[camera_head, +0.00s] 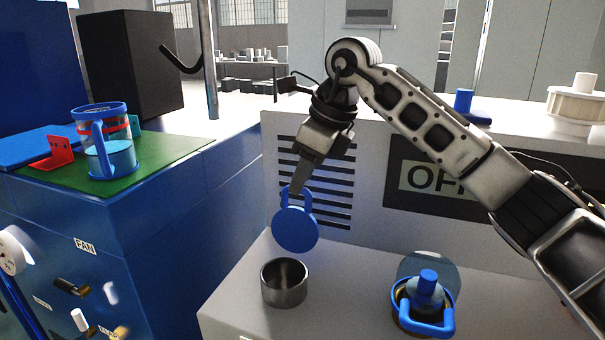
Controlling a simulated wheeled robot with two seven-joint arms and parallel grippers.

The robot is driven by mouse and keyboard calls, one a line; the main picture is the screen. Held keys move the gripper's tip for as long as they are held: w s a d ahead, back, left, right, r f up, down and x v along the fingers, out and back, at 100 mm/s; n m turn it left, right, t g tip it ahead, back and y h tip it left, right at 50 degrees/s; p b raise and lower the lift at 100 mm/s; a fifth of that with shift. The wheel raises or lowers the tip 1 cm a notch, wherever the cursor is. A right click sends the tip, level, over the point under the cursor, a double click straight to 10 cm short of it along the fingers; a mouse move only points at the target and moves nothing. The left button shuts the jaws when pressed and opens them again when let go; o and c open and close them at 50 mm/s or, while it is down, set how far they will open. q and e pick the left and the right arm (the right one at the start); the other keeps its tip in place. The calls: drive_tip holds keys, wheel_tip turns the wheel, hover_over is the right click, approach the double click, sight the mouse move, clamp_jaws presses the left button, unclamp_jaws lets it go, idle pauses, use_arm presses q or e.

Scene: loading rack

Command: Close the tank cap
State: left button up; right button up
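A round blue cap (295,229) with a loop handle is in the air in front of the vented panel, its flat face turned toward me. My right gripper (298,190) is at the handle from above and looks shut on it; the fingertips partly cover the handle. Below the cap, a short open metal cylinder (284,285) stands on the white surface, its top uncovered. The cap is apart from the cylinder, above its rim. I cannot tell which opening is the tank's. My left gripper is not in view.
A blue-handled vessel (424,303) with a clear round part stands to the right on the white surface (340,310). A clear blue-rimmed jug (109,150) stands on a green mat (160,152) at left. A panel with a dark OFF sign (400,200) rises behind.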

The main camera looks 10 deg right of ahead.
drive_tip(key=shift+w+a+f, duration=0.15)
drive_tip(key=shift+f, duration=0.3)
clamp_jaws()
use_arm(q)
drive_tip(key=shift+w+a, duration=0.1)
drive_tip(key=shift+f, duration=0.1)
